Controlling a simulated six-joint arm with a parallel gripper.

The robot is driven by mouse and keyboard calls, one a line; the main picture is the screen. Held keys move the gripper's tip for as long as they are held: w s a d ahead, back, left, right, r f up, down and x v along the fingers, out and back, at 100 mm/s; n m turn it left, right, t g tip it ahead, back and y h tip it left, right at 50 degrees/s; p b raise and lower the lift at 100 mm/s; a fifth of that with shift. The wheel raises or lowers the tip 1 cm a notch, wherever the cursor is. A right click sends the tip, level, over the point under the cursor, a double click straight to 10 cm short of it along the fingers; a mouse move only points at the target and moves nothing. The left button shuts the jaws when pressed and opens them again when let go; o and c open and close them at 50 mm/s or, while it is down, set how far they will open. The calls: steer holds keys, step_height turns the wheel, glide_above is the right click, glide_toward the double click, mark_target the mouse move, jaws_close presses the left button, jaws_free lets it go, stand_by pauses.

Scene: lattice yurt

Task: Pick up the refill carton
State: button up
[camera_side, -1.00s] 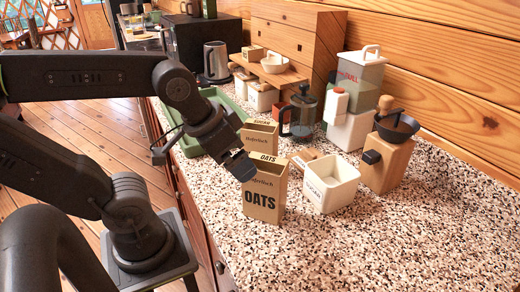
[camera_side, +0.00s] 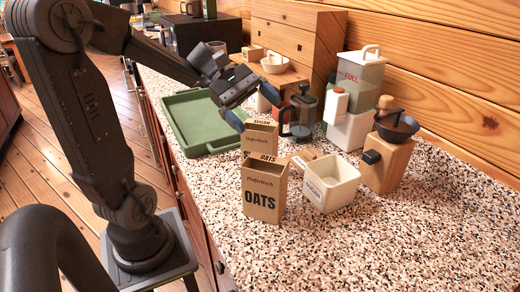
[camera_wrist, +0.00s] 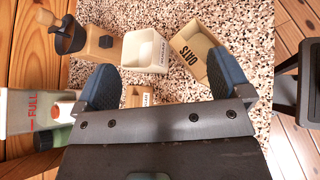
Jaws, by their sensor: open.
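The front one, the OATS carton (camera_side: 264,192), also shows in the wrist view (camera_wrist: 208,62), right of centre.
A grinder (camera_side: 388,160), a French press (camera_side: 302,112) and a FULL canister (camera_side: 360,75) stand further right and back. A green tray (camera_side: 200,122) lies left.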

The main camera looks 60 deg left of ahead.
steer(key=w+a+n+t+h, duration=0.1)
steer(key=a+n+t, duration=0.75)
steer(key=a, duration=0.45)
glide_toward(276, 136)
steer(key=shift+n, duration=0.25)
steer(key=shift+w+a+f+x, duration=0.1)
steer(key=shift+f+x, duration=0.05)
steer(key=shift+x, duration=0.9)
steer(key=shift+w+a+f+x, duration=0.15)
steer(key=shift+x, duration=0.85)
steer(key=shift+c, duration=0.4)
steer(key=c, duration=1.1)
steer(key=shift+r, duration=0.15)
step_height(276, 136, up, 18)
